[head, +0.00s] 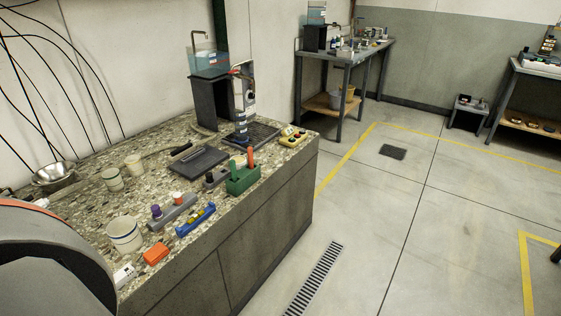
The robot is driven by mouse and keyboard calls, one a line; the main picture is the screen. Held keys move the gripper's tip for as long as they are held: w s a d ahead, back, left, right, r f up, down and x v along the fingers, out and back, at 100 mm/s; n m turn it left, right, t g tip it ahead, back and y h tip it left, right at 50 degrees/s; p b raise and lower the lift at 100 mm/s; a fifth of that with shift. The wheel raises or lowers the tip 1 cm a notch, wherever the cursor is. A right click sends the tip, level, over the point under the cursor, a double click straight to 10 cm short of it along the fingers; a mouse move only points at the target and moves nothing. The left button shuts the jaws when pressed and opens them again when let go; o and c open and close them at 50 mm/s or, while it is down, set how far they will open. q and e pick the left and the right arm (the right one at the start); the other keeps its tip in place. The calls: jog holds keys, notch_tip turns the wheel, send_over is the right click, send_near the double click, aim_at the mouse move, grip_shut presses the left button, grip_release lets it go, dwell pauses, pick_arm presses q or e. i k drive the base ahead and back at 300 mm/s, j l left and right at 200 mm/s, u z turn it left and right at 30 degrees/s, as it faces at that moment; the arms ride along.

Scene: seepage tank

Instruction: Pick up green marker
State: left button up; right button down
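A green block-like holder (243,180) stands near the front edge of the speckled counter. A slim green upright piece (233,169) stands at its left end and may be the green marker; it is too small to be sure. An orange upright piece (250,156) stands in the holder's right part. Neither of my grippers is in view. A large rounded grey and dark part, probably of my own body, fills the lower left corner and hides part of the counter.
The speckled counter (90,208) also bears a grey rack with purple and red-orange knobs (172,211), a blue tool (196,219), an orange block (156,254), a white cup (124,235), a dark flat tray (198,160) and a tank stand (212,103). The floor at right is mostly clear.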

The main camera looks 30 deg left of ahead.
aim_at(234, 175)
jog(key=i+l+u, duration=0.1)
jog(key=i, duration=0.6)
jog(key=i+l+u, duration=0.15)
jog(key=i, duration=0.55)
jog(key=i+l+u, duration=0.1)
jog(key=i+u, duration=0.15)
jog(key=u, duration=0.2)
jog(key=i+l+u, duration=0.2)
jog(key=u, duration=0.2)
jog(key=i+l+u, duration=0.3)
jog(key=u, duration=0.15)
jog(key=i+l+u, duration=0.15)
jog(key=l+u, duration=0.25)
jog(key=i+l+u, duration=0.1)
jog(key=l+u, duration=0.2)
jog(key=u, duration=0.15)
